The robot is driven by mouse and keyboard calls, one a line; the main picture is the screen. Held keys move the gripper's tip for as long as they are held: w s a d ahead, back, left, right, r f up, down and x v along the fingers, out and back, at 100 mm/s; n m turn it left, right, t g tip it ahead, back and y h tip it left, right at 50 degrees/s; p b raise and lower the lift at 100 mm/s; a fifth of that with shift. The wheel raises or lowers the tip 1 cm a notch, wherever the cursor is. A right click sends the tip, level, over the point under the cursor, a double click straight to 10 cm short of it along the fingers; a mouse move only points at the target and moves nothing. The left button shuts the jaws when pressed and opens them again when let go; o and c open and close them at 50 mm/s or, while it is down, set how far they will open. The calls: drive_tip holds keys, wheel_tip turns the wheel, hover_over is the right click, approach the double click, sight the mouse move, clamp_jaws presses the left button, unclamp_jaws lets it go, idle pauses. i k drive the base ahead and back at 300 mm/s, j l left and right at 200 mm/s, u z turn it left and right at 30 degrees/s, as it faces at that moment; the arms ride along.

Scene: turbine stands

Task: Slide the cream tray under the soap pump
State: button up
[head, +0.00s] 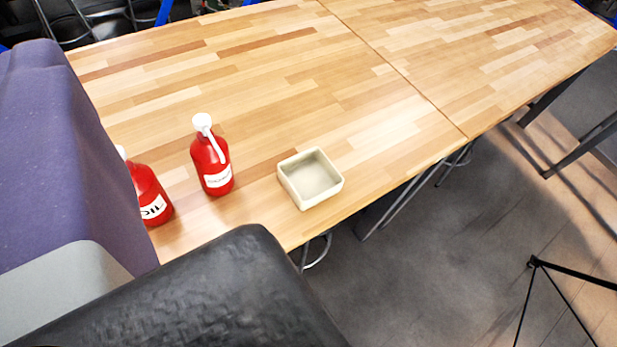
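The cream tray (288,186) is a small square, open-topped box. It sits empty on the wooden table (290,90), close to the front edge. A red bottle with a white pump head, the soap pump (208,158), stands upright on the table to the left of the tray. A clear gap lies between the two, and the pump's base rests directly on the wood. My gripper is not in view.
A second red bottle (149,192) with a white label stands left of the soap pump, partly hidden by a purple shape (60,150). A black padded shape (200,290) fills the lower left. The table behind and right of the tray is clear.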

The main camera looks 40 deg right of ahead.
sight(308, 176)
drive_tip(key=i+l+z, duration=0.35)
drive_tip(key=l, duration=0.15)
drive_tip(key=i+l+z, duration=0.7)
drive_tip(key=i+l, duration=0.1)
drive_tip(key=i, duration=0.05)
